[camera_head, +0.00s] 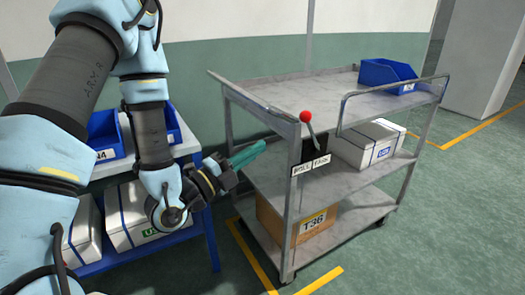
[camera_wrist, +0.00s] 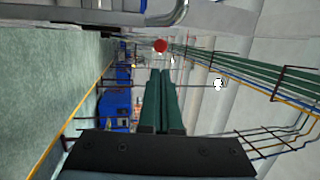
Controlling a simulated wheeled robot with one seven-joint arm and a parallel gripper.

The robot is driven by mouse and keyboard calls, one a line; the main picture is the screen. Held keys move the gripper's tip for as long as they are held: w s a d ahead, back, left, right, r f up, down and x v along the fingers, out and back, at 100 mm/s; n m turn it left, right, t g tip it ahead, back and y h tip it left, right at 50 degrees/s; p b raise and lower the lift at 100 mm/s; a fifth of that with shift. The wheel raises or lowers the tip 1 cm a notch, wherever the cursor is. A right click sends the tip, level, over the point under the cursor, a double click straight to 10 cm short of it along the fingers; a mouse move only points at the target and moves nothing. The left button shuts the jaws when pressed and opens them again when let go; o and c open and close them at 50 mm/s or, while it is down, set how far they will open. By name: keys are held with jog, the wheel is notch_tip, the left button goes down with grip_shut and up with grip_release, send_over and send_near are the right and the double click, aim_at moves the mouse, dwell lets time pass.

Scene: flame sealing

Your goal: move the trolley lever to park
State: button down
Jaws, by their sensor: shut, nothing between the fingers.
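The trolley (camera_head: 290,92) is a grey metal cart with three shelves. Its lever has a red knob (camera_head: 305,116) on a thin stem at the near upper edge. The stem leans up and to the left from a dark plate (camera_head: 315,147). Below are two small labels (camera_head: 310,165); the left seems to read ROLL and the right PARK. My gripper (camera_head: 262,146), with teal fingers, is shut and empty, left of and lower than the knob, apart from it. In the wrist view the red knob (camera_wrist: 160,46) shows just beyond the closed fingertips (camera_wrist: 160,72).
A blue bin (camera_head: 388,76) sits on the trolley's top, a white box (camera_head: 365,148) on the middle shelf and a cardboard box (camera_head: 285,222) on the bottom. A blue-legged rack (camera_head: 213,240) with bins and white boxes stands left. The trolley's handrail (camera_head: 345,100) rises right of the knob.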

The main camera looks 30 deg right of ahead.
jog(key=d+b, duration=0.1)
jog(key=b, duration=0.1)
jog(key=p, duration=0.2)
send_near(302, 118)
jog(key=x, duration=0.5)
jog(key=shift+w+d, duration=0.15)
jog(key=shift+d, duration=0.1)
jog(key=shift+w+d+f+p, duration=0.1)
jog(key=shift+d+p, duration=0.3)
jog(key=shift+d, duration=0.3)
jog(key=shift+d+r+y+p, duration=0.3)
jog(key=shift+r+p, duration=0.05)
jog(key=shift+r, duration=0.15)
jog(key=d+r+y+p, duration=0.1)
jog(key=d+y, duration=0.2)
jog(key=d, duration=0.2)
jog(key=d+r+m+y+p, duration=0.1)
jog(key=d+y+p, duration=0.1)
jog(key=d, duration=0.3)
jog(key=s+d+r+y+p, duration=0.1)
jog(key=d+y, duration=0.2)
jog(key=d, duration=0.3)
jog(key=shift+d+r+m+g+y, duration=0.15)
jog(key=shift+r+m+g+y, duration=0.15)
jog(key=shift+g, duration=0.1)
